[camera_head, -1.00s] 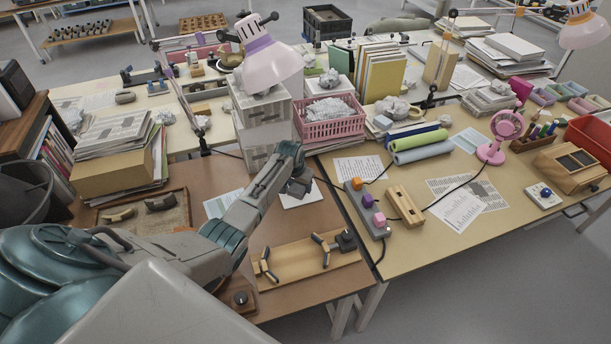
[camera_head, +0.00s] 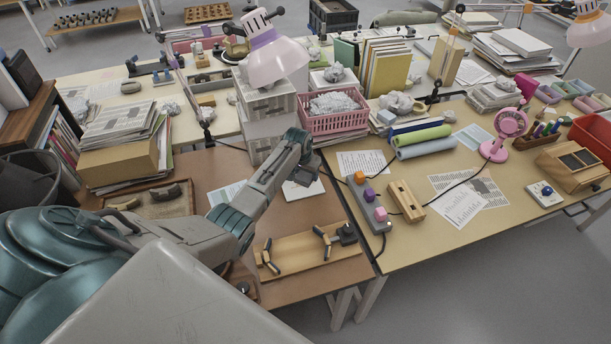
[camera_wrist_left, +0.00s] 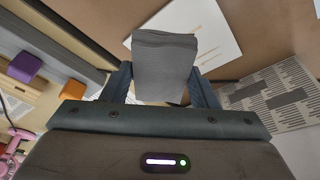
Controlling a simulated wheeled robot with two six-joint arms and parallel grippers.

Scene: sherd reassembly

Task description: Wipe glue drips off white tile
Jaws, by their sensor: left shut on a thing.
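My left gripper (camera_head: 308,168) is shut on a grey block-like wiping pad (camera_wrist_left: 165,68), which sticks out between the fingers in the left wrist view. The white tile (camera_head: 303,190) lies on the brown table just below the gripper in the head view. In the left wrist view the tile (camera_wrist_left: 222,25) is beyond the pad, and the pad covers part of it. Thin amber streaks (camera_wrist_left: 209,54) show on the tile's white face. I cannot tell whether the pad touches the tile. My right gripper is not in view.
A wooden board with dark clamps (camera_head: 310,252) lies in front of the tile. A control box with coloured knobs (camera_head: 369,203) stands to the right. A pink basket (camera_head: 331,121) and white drawer units (camera_head: 262,112) stand behind. A sand tray (camera_head: 150,203) is at left.

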